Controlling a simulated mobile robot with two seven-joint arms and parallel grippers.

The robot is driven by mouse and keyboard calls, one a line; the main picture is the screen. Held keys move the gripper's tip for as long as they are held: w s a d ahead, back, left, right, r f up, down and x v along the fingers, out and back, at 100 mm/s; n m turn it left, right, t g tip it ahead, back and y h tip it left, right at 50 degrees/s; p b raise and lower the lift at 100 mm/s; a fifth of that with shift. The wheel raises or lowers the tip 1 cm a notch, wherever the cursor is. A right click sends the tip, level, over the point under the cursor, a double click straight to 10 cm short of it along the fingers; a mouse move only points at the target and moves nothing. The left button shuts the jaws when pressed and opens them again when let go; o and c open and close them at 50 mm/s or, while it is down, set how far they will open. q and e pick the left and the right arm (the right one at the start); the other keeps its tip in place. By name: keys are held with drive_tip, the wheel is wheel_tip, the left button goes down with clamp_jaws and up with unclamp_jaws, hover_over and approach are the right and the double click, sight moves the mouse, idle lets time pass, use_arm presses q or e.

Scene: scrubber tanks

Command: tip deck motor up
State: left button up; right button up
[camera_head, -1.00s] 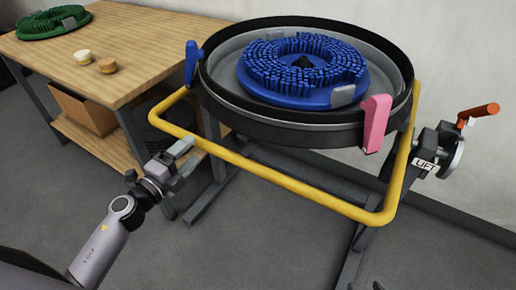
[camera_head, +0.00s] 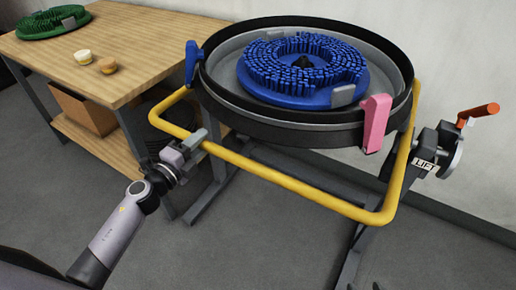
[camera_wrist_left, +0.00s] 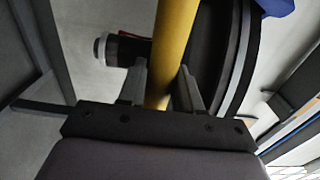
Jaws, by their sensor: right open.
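The deck motor is a round black and grey pan (camera_head: 285,122) on a stand, holding a blue bristled brush disc (camera_head: 300,70). A yellow tube handle (camera_head: 300,187) loops around the pan's near side; it also shows in the left wrist view (camera_wrist_left: 170,45). My left gripper (camera_head: 194,143) is at the handle's left part, with the tube between its fingers. In the left wrist view its fingers (camera_wrist_left: 163,88) lie close along both sides of the tube; I cannot tell whether they press on it. My right gripper is out of view.
A pink clip (camera_head: 376,122) and a blue clip (camera_head: 192,62) sit on the pan's rim. A crank with an orange grip (camera_head: 479,114) and a LIFT label (camera_head: 425,165) is at the right. A wooden bench (camera_head: 125,45) with a green brush (camera_head: 55,22) stands left.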

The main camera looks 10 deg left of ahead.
sight(208, 83)
use_arm(q)
drive_tip(key=r+p, duration=0.2)
drive_tip(key=w+r+p, duration=0.1)
drive_tip(key=r+p, duration=0.1)
drive_tip(key=r, duration=0.1)
drive_tip(key=r+p, duration=0.2)
drive_tip(key=p, duration=0.1)
drive_tip(key=shift+w+d+r, duration=0.2)
drive_tip(key=shift+d+r, duration=0.05)
drive_tip(key=shift+r, duration=0.05)
drive_tip(key=shift+w+r, duration=0.1)
drive_tip(key=shift+f, duration=0.2)
drive_tip(key=shift+r, duration=0.2)
drive_tip(key=w+r+p, duration=0.1)
drive_tip(key=r+p, duration=0.3)
drive_tip(key=w+d+r+p, duration=0.1)
drive_tip(key=r+p, duration=0.1)
drive_tip(key=shift+w, duration=0.35)
drive_tip(key=shift+w+r, duration=0.1)
drive_tip(key=shift+r, duration=0.05)
use_arm(e)
wheel_tip(208, 83, up, 11)
drive_tip(key=shift+s+d, duration=0.25)
drive_tip(key=shift+d, duration=0.15)
drive_tip(key=shift+r, duration=0.1)
